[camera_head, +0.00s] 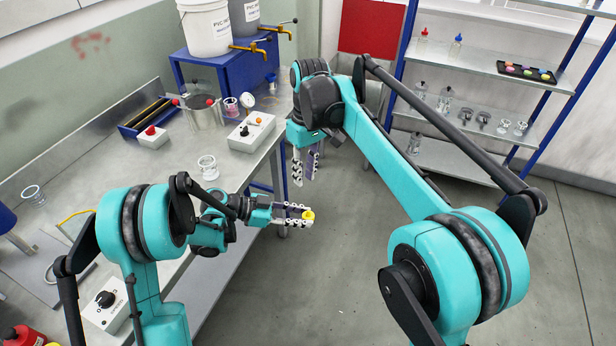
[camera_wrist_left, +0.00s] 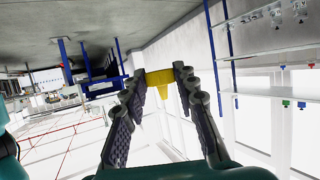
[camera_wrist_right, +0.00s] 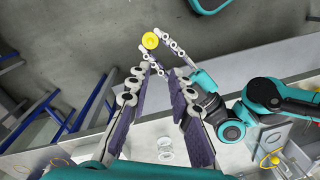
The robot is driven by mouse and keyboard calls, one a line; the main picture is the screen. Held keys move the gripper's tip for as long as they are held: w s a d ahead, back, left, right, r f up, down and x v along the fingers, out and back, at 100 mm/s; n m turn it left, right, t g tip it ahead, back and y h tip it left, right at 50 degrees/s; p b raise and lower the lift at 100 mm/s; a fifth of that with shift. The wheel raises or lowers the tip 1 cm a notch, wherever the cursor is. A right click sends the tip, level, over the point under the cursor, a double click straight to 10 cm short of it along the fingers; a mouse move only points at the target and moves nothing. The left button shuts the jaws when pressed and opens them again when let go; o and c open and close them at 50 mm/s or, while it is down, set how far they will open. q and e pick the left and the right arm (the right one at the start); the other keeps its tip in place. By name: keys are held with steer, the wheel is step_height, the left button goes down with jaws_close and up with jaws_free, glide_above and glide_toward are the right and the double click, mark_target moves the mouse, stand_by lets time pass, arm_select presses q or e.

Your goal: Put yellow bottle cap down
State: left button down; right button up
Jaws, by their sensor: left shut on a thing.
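The yellow bottle cap (camera_head: 308,215) is between the fingertips of my left gripper (camera_head: 296,216), which is shut on it. They are in the air over the floor, beyond the bench's right edge. In the left wrist view the cap (camera_wrist_left: 161,79) sits between the two fingertips. In the right wrist view it also shows as a round yellow disc (camera_wrist_right: 150,40). My right gripper (camera_head: 306,166) hangs higher and farther back, with its fingers pointing down. Its two fingers are apart with nothing between them, as the right wrist view (camera_wrist_right: 158,78) shows.
The metal bench (camera_head: 180,240) holds a glass beaker (camera_head: 207,166), a white control box (camera_head: 251,132) and a steel pot (camera_head: 203,112). A blue stand (camera_head: 225,75) carries two buckets. At right a shelf (camera_head: 485,62) holds bottles and a black tray of coloured caps (camera_head: 527,71).

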mark_target(308, 212)
steer(key=shift+g, duration=0.6)
steer(key=f, duration=0.9)
steer(key=d+f, duration=0.1)
steer(key=f, duration=0.3)
steer(key=shift+f, duration=0.25)
steer(key=shift+a, duration=0.1)
jaws_close()
arm_select(q)
steer(key=c, duration=1.1)
jaws_free()
